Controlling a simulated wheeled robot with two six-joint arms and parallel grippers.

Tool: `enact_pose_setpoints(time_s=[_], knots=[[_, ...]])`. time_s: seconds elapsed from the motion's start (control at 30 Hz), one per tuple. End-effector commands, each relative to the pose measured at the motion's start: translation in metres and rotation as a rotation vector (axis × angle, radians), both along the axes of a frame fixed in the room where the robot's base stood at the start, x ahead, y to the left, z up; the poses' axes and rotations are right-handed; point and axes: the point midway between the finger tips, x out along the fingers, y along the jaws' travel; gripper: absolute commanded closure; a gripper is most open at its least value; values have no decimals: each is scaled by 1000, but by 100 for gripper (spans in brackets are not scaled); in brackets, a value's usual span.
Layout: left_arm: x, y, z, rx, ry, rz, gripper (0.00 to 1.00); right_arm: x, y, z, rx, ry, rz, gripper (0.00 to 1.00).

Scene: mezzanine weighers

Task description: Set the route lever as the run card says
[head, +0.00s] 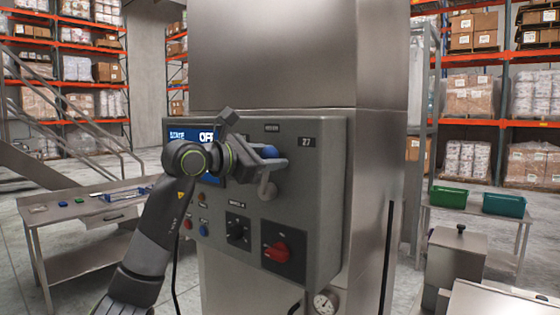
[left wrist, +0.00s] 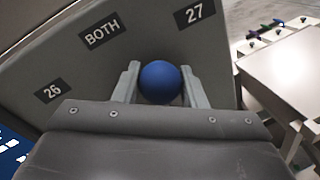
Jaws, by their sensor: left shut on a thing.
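The route lever's blue ball knob (head: 271,152) stands upward on the front of the grey control box (head: 325,200), with its grey arm (head: 267,185) below. In the left wrist view, the blue knob (left wrist: 160,82) sits between the two fingers of my left gripper (left wrist: 160,88), which is shut on it. My left gripper also shows at the box in the head view (head: 262,155). Labels "26" (left wrist: 52,90), "BOTH" (left wrist: 103,31) and "27" (left wrist: 194,12) show beyond the knob. I cannot tell exactly which label the lever points at. I see no readable run card. My right gripper is out of view.
A black rotary switch (head: 237,232) and a red switch (head: 278,252) sit below the lever. A metal table (head: 75,226) stands left; green bins (head: 450,196) stand right.

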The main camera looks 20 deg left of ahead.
Motion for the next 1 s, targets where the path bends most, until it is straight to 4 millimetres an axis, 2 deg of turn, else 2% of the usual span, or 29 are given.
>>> enact_pose_setpoints(time_s=[0.17, 0.5, 1.0], knots=[[-5, -9, -4, 112, -46, -10, 100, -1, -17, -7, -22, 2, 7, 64], [-9, -20, -10, 258, -98, -6, 100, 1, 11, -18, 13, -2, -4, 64], [-10, -22, -12, 289, -106, -8, 100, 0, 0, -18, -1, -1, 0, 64]])
